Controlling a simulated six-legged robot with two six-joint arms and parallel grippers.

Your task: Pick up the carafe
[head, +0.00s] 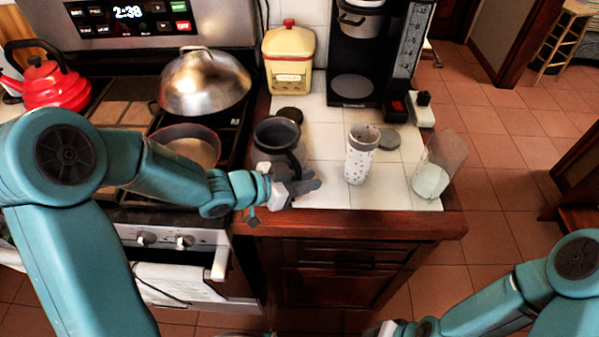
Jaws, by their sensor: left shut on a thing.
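The carafe (278,136) is a dark, see-through jug with a black handle on its near right side. It is upright at the left end of the white tiled counter, beside the stove. My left gripper (296,188) reaches in from the left and is shut on the carafe at its handle. The fingers and handle overlap, so the exact contact is hard to see. I cannot tell whether the carafe's base touches the tiles. My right gripper (381,329) shows only partly at the bottom edge, away from the counter, and its jaws are unclear.
A patterned tumbler (361,155) stands right of the carafe, and a clear tilted container (438,166) is at the right edge. A black coffee maker (352,85) and yellow canister (289,60) stand behind. A pan (186,147), metal dome (205,82) and red kettle (52,86) are on the stove.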

